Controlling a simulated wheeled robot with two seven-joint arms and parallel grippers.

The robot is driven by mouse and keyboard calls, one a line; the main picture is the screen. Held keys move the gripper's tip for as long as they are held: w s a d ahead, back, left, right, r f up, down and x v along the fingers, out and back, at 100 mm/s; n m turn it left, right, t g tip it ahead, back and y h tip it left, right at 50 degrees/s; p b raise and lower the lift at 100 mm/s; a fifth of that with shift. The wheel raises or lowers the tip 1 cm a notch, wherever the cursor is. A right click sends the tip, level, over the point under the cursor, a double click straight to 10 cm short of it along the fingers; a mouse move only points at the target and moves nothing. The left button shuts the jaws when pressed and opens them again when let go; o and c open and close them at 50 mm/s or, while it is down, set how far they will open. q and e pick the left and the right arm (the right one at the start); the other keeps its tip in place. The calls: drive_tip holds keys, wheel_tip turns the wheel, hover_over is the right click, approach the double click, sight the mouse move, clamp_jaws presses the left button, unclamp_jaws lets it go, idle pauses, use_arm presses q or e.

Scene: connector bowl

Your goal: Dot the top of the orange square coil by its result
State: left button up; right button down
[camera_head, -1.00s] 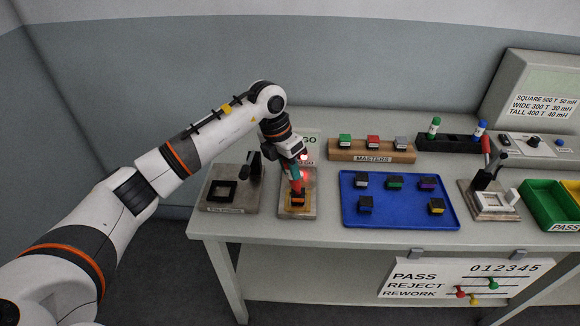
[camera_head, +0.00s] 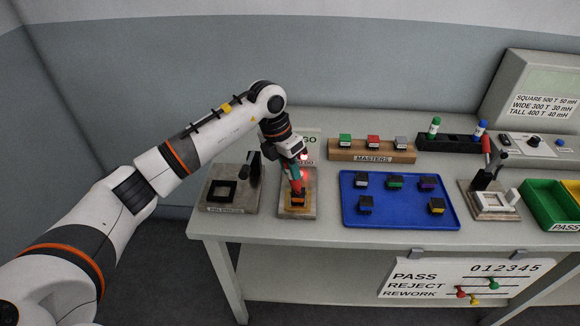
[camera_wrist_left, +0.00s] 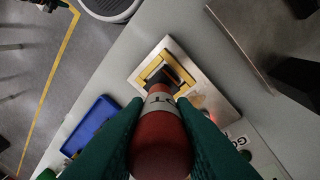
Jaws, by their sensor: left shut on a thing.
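The orange square coil (camera_head: 298,201) sits on the small gauge plate (camera_head: 297,214) at the left of the table. My left gripper (camera_head: 295,173) is above it, shut on a red marker (camera_wrist_left: 160,145) with a white band. The marker points down at the coil. In the left wrist view the coil's dark top (camera_wrist_left: 172,72) lies just beyond the marker, inside a yellow frame. The marker's end is close to the coil, and I cannot tell whether it touches. My right gripper is out of view.
A fixture with a black square (camera_head: 224,194) stands to the left. A blue tray (camera_head: 400,216) with several coils lies to the right. Behind are the masters block (camera_head: 371,151) and a marker rack (camera_head: 450,142).

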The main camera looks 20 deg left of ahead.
use_arm(q)
drive_tip(key=shift+w+d+p+v, duration=0.1)
drive_tip(key=shift+d+p+v, duration=0.15)
drive_tip(key=shift+p+v, duration=0.7)
drive_tip(key=shift+w+d+p+v, duration=0.1)
drive_tip(key=shift+d+p+v, duration=0.25)
drive_tip(key=shift+v, duration=0.95)
drive_tip(key=shift+w+d+p+v, duration=0.15)
drive_tip(key=shift+p+v, duration=0.6)
drive_tip(key=shift+v, duration=0.4)
drive_tip(key=shift+s+r, duration=0.1)
drive_tip(key=shift+r, duration=0.1)
